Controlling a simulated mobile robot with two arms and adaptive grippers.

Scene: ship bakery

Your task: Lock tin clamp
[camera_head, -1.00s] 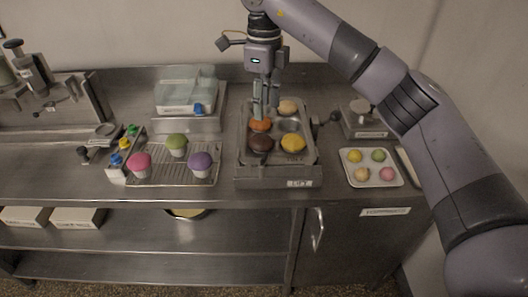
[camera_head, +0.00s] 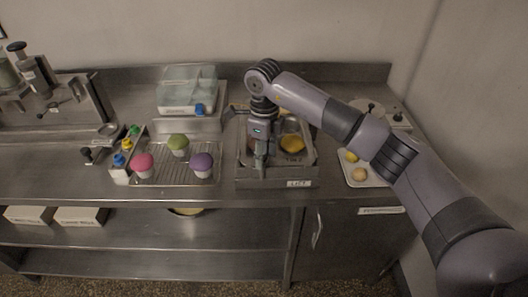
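The muffin tin (camera_head: 306,160) sits in a metal fixture (camera_head: 275,182) with a small label on its front, in the middle of the counter. An orange-yellow muffin (camera_head: 291,144) shows in its right part; my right arm hides most of the rest. My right gripper (camera_head: 260,170) points down over the left front part of the tin, close to the fixture's front edge. Its fingers look close together, but I cannot tell whether they hold anything. The clamp cannot be made out clearly; it may be hidden by the arm. My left gripper is not in view.
A wire rack (camera_head: 178,172) with pink, green and purple cupcakes stands left of the tin. A clear-lidded box (camera_head: 187,90) is behind it. A white tray (camera_head: 352,176) with small round items is on the right, partly behind my arm.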

